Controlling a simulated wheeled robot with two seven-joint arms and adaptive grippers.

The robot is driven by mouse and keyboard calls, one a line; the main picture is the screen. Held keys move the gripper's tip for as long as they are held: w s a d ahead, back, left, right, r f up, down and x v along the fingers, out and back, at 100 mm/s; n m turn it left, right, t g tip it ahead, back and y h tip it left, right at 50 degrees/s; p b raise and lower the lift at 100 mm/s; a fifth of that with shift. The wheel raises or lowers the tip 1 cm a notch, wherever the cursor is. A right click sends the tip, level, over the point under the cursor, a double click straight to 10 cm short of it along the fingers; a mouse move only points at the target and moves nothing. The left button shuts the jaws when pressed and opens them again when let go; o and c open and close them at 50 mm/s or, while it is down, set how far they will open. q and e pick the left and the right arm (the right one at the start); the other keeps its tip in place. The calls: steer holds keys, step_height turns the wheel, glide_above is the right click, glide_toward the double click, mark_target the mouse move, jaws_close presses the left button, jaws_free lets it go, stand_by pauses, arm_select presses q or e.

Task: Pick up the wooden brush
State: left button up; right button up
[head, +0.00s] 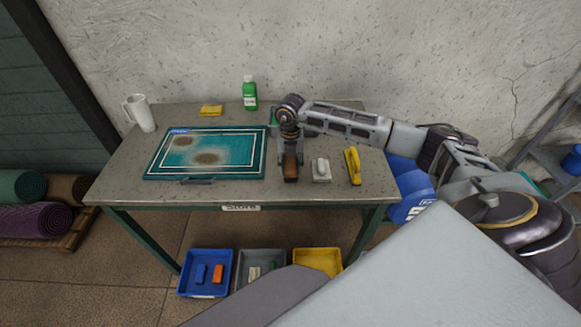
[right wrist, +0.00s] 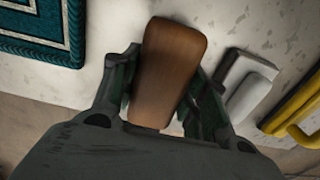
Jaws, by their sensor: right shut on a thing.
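The wooden brush (head: 291,168) is a brown block at the front of the table, right of the teal rug. My right gripper (head: 290,155) points down over it from above. In the right wrist view the wooden brush (right wrist: 168,70) lies between the two fingers of my right gripper (right wrist: 160,90), which are shut on it. Its bristle side is hidden, and I cannot tell whether it is clear of the table. My left gripper is not in view.
The teal rug (head: 185,172) with brown stains lies on the table (head: 130,195). A white-grey brush (head: 321,170) and a yellow brush (head: 353,166) lie right of the wooden brush. Bins (head: 208,257) sit below.

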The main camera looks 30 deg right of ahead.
mark_target(291, 162)
steer(key=shift+r+b, duration=0.4)
steer(key=shift+r, duration=4)
steer(key=o, duration=0.4)
steer(key=c, duration=0.5)
steer(key=shift+s+f, duration=0.15)
steer(key=shift+s, duration=0.05)
